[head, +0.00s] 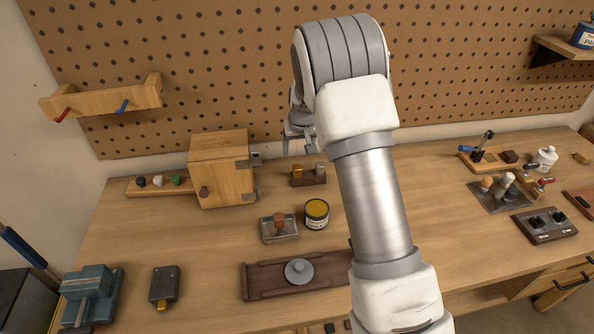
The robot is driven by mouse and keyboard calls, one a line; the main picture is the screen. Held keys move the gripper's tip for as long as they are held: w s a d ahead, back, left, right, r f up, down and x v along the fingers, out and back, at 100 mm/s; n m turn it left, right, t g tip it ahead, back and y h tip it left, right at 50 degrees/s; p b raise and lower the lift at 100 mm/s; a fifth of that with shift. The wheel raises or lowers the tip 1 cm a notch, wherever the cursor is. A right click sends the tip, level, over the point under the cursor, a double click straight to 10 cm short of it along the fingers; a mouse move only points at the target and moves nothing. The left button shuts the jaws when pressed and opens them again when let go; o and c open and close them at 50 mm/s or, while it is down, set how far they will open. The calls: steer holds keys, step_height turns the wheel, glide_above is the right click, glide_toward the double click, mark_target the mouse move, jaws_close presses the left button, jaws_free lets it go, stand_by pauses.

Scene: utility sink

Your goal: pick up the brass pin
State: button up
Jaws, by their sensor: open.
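A small dark wooden block (308,181) stands near the back of the bench. A small brass-coloured piece (297,171), probably the brass pin, sits at its left, with a grey metal piece (320,170) at its right. My gripper (299,150) is open, above and behind this block in the picture, partly hidden by my arm. Nothing shows between the fingers. The gap between gripper and brass piece is hard to judge. Another brass-coloured piece (161,306) shows on a dark block at the front left.
A wooden box (221,170) stands left of the block. A yellow-topped can (316,214) and a metal plate with a knob (280,229) are in front. A dark wooden tray (265,283) lies nearer. A pegboard (200,60) rises behind. Bare bench (420,180) lies right of my arm.

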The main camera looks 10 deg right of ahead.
mark_target(298, 167)
steer(key=p+x, duration=0.1)
steer(key=x, duration=0.6)
steer(key=shift+d, duration=0.1)
steer(key=shift+d+p+x, duration=0.15)
steer(key=shift+p+x, duration=0.2)
steer(key=shift+x, duration=0.95)
steer(key=shift+d+p+x, duration=0.1)
steer(key=shift+p+x, duration=0.2)
steer(key=shift+x, duration=1.05)
steer(key=shift+s, duration=0.15)
jaws_close()
